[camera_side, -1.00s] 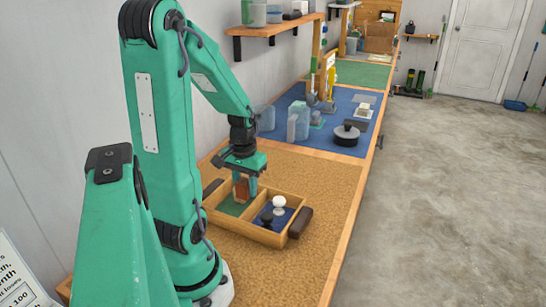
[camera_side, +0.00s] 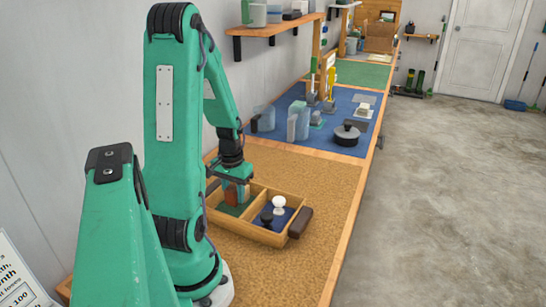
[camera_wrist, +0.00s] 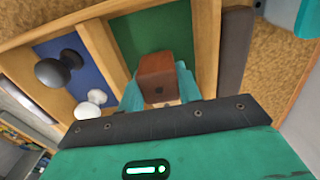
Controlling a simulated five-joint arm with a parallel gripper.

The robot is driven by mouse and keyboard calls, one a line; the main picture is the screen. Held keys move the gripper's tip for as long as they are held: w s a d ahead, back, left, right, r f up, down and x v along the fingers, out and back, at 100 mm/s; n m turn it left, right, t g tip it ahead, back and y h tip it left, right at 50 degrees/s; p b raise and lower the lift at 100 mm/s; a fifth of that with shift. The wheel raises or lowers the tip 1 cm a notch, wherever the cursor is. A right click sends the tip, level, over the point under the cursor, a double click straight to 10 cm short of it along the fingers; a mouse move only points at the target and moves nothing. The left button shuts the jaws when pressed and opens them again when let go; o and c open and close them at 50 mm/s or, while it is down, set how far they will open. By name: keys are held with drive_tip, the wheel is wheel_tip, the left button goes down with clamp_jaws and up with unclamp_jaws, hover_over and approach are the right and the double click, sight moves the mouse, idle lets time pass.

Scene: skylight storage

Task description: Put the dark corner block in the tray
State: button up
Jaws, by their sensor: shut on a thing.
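The reddish-brown block (camera_side: 231,197) is between the fingers of my gripper (camera_side: 238,192), which is shut on it. The block also shows in the wrist view (camera_wrist: 165,72), with a small dark mark on its face and a teal finger on either side. The wooden tray (camera_side: 240,229) has a green-floored compartment and a blue-floored one. The block is over or in the green compartment (camera_wrist: 203,35); I cannot tell whether it touches the floor. My fingers hide part of the block.
A black knobbed piece (camera_side: 267,217) and a white one (camera_side: 279,205) stand in the blue compartment, beside the wooden divider (camera_wrist: 105,45). A dark handle (camera_side: 301,222) juts from the tray's end. Clear jugs (camera_side: 298,122) and a black pot (camera_side: 346,134) stand on the blue mat beyond.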

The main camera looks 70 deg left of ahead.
sight(234, 188)
drive_tip(key=shift+f, duration=0.95)
drive_tip(key=shift+f, duration=0.15)
drive_tip(key=o, duration=1)
drive_tip(key=shift+r, duration=6.2)
drive_tip(key=shift+w, duration=0.1)
